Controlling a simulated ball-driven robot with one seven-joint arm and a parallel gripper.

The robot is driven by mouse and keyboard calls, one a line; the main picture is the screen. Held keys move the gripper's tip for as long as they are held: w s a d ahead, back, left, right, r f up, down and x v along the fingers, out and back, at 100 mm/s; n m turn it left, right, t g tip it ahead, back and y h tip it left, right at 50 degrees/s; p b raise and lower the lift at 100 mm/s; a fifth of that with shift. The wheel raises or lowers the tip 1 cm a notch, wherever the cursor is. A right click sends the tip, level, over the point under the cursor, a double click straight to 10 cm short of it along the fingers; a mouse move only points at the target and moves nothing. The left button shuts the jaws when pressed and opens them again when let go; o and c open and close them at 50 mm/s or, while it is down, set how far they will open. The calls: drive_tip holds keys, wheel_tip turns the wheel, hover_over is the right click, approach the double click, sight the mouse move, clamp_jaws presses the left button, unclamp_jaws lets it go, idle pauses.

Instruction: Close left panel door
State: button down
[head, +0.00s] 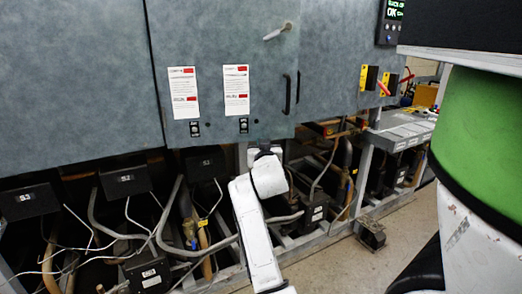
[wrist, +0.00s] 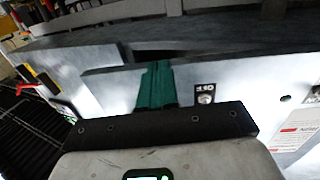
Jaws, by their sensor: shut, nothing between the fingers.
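The grey-blue panel door (head: 225,60) fills the upper middle of the head view, with a dark handle (head: 287,94) near its right edge and a lever latch (head: 277,32) above. Its lower right edge stands out from the frame behind, so it looks ajar. My white arm reaches up to just under its lower edge, and my gripper cannot be made out there. In the wrist view my gripper (wrist: 156,66) has its green fingers together, empty, near the edge of a pale panel (wrist: 110,90). I cannot tell whether they touch it.
Another grey panel (head: 70,80) lies left of the door. Pipes, cables and black boxes (head: 125,181) crowd the open rack below. Yellow-backed switches (head: 367,78) sit to the right. A green drum (head: 480,130) blocks the far right. Some floor (head: 400,245) is clear at lower right.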

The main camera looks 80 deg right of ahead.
drive_tip(key=x, duration=0.2)
drive_tip(key=b+x, duration=0.1)
drive_tip(key=x, duration=0.2)
drive_tip(key=w+b+x, duration=0.1)
drive_tip(key=x, duration=0.2)
drive_tip(key=shift+a+f, duration=0.15)
drive_tip(key=shift+a, duration=0.05)
drive_tip(key=shift+w+d+b, duration=0.1)
drive_tip(key=shift+d+b, duration=0.05)
drive_tip(key=shift+b, duration=0.15)
drive_tip(key=shift+w+r, duration=0.25)
